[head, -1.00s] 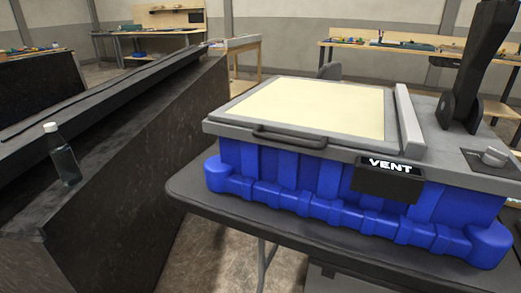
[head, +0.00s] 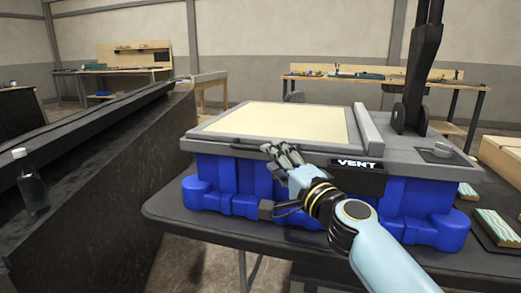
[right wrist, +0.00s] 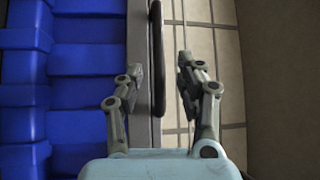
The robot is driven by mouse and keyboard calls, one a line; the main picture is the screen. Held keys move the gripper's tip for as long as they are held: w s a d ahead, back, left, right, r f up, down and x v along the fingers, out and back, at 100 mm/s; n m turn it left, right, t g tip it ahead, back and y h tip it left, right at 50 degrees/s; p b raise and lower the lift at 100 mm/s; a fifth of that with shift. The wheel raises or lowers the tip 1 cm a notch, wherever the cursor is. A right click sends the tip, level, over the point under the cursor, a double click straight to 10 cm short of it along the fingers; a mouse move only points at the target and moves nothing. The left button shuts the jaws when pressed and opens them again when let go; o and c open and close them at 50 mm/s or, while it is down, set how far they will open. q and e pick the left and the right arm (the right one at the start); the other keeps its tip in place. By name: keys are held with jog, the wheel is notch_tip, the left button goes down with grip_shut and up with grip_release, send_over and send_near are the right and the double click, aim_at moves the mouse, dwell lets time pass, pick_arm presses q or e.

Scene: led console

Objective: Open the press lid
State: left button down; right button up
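The press has a blue ribbed base (head: 225,182) and a flat grey lid with a cream panel (head: 285,120). The lid lies level, closed on the base. A dark bar handle (head: 238,146) runs along its front edge, its right part hidden by my right gripper (head: 283,153). In the right wrist view, the handle (right wrist: 157,60) lies between the spread fingers of my right gripper (right wrist: 160,72), with gaps visible on both sides. Whether the fingertips reach to its depth I cannot tell. My left gripper is out of view.
A VENT sign (head: 357,164) is on the press front, right of my gripper. A black bench with a bottle (head: 30,185) is at left. Small boards (head: 490,228) lie at right.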

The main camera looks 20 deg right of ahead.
jog(key=x, duration=0.5)
jog(key=shift+w, duration=0.35)
jog(key=shift+f, duration=0.1)
grip_shut()
